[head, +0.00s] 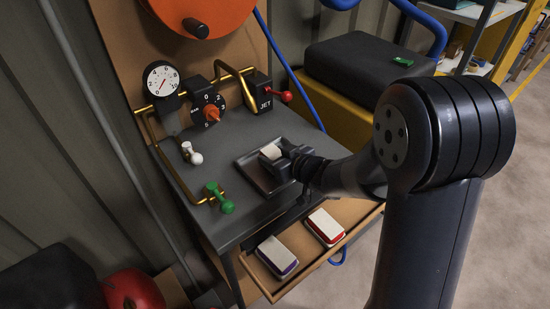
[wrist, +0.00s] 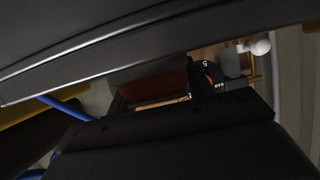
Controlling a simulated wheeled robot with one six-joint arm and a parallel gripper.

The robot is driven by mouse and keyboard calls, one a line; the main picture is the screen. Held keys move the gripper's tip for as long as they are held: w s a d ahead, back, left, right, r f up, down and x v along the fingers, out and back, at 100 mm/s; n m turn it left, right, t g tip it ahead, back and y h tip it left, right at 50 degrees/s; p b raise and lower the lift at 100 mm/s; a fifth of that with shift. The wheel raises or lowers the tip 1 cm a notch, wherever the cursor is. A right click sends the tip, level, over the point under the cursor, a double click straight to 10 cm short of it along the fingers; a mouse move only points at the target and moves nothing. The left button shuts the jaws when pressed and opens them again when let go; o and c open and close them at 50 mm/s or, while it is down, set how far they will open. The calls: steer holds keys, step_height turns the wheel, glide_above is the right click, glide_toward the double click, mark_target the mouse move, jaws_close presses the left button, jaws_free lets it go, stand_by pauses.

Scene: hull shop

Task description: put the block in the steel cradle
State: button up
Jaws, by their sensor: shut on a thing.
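My gripper (head: 280,156) is shut on a pale cream block (head: 270,151), of which only a part shows at the fingers. It is at the shallow grey steel tray (head: 252,175) on the bench, which looks like the steel cradle. The block appears over the tray's far part; I cannot tell whether it touches the floor of the tray. My arm reaches in from the right and hides the tray's right side. In the wrist view, dark shapes fill most of the picture, and neither the block nor the tray can be made out.
An open drawer (head: 265,286) below the bench holds a purple-edged block (head: 277,256) and a red-edged block (head: 325,227). Left of the tray are a green valve handle (head: 220,200) and a white one (head: 192,154). Behind are a gauge (head: 162,80), an orange-pointer dial (head: 210,113) and a red lever (head: 284,97).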

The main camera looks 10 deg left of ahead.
steer(key=shift+r, duration=0.1)
steer(key=shift+f, duration=0.25)
steer(key=o, duration=1)
steer(key=shift+r, duration=0.1)
steer(key=shift+r, duration=0.2)
steer(key=p+v, duration=0.2)
steer(key=v, duration=0.8)
steer(key=shift+s+d+r, duration=0.15)
steer(key=shift+d, duration=0.1)
steer(key=shift+s+d+r, duration=0.15)
steer(key=shift+s+d, duration=0.3)
steer(key=shift+s, duration=0.05)
